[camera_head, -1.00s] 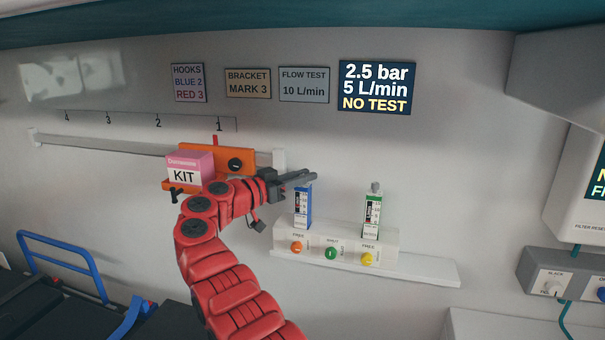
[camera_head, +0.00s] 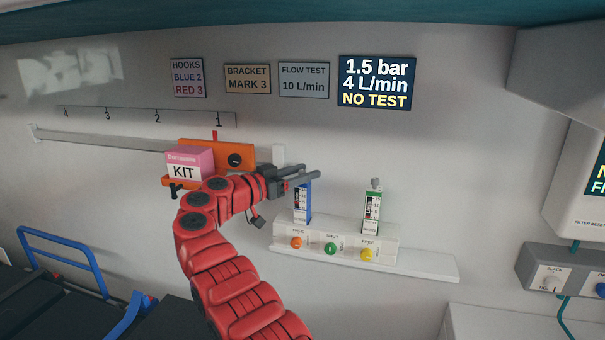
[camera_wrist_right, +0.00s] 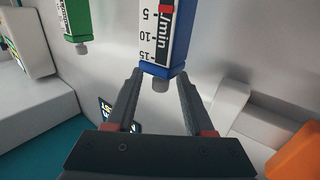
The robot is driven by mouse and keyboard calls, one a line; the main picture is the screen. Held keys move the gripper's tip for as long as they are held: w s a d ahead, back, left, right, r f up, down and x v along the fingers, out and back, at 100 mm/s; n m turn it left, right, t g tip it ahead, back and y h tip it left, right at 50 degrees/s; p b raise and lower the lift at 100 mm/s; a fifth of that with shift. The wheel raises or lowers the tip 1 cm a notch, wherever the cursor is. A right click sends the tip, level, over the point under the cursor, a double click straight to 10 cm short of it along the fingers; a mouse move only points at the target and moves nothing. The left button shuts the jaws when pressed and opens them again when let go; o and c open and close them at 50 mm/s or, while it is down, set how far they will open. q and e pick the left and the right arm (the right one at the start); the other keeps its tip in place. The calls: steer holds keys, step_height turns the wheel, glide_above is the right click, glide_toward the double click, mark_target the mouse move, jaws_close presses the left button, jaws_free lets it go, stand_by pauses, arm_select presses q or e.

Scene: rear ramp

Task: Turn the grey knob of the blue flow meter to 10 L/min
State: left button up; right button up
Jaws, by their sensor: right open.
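The blue flow meter (camera_head: 302,207) stands upright at the left of the white wall unit. Its grey knob (camera_wrist_right: 160,85) shows in the right wrist view at the end of the blue body (camera_wrist_right: 163,70); in the head view my fingers hide it. My right gripper (camera_head: 312,178) is at the meter's top. In the right wrist view its open fingers (camera_wrist_right: 160,78) lie on either side of the knob, with a gap on both sides. The wall display (camera_head: 376,82) reads 1.5 bar, 4 L/min, NO TEST. My left gripper is not in view.
A green flow meter (camera_head: 372,210) stands close on the right. Orange, green and yellow buttons sit on the white unit (camera_head: 385,241) below. An orange bracket (camera_head: 215,147) with a pink kit box (camera_head: 190,164) is left, near my forearm. A sign (camera_head: 304,80) reads FLOW TEST 10 L/min.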

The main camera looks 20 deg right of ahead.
steer(key=v, duration=1.2)
